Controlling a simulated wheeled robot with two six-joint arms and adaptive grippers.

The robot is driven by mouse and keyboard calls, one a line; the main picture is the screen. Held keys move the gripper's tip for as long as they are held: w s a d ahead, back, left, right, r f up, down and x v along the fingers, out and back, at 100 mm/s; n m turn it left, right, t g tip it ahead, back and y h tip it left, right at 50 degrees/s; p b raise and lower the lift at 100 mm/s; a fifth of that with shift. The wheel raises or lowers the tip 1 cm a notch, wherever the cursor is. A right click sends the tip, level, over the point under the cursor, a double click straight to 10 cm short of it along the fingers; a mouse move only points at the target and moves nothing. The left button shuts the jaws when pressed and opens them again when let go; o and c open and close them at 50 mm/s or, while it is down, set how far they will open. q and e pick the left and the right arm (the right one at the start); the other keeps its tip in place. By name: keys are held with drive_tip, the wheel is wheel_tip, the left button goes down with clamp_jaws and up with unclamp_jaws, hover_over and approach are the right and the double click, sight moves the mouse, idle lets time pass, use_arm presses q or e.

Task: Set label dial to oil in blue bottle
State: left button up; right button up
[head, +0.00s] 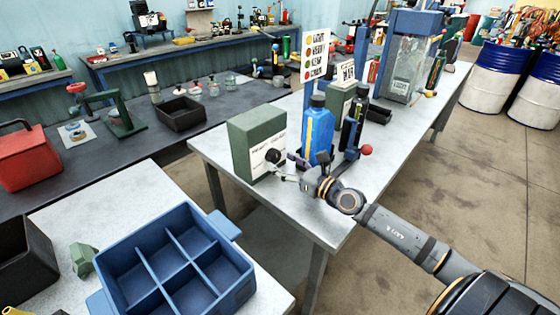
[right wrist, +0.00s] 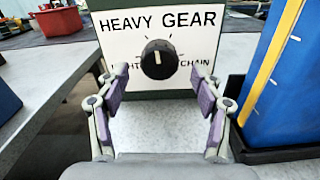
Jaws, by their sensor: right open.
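The label dial is a black round knob (right wrist: 158,58) on the white face of a green box (head: 252,138). Around it I read HEAVY, GEAR, CHAIN and a partly hidden word ending in HT. Its white mark looks upright, between HEAVY and GEAR. The blue bottle (head: 318,132), with a dark cap and a yellow strip, stands upright right of the box; its side also shows in the right wrist view (right wrist: 284,85). My right gripper (right wrist: 160,72) is open and empty, facing the knob, with its purple-padded fingers apart on either side. My left gripper is not in view.
A sign with coloured dots (head: 314,55) stands behind the bottle. A darker bottle (head: 355,118) and a red-knobbed fixture (head: 366,150) stand to its right. A blue divided crate (head: 235,265) sits on the nearer table. The tabletop before the box is clear.

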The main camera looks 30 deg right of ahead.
drive_tip(key=shift+x, duration=1)
drive_tip(key=c, duration=1.1)
drive_tip(key=shift+f, duration=0.1)
drive_tip(key=shift+c, duration=0.2)
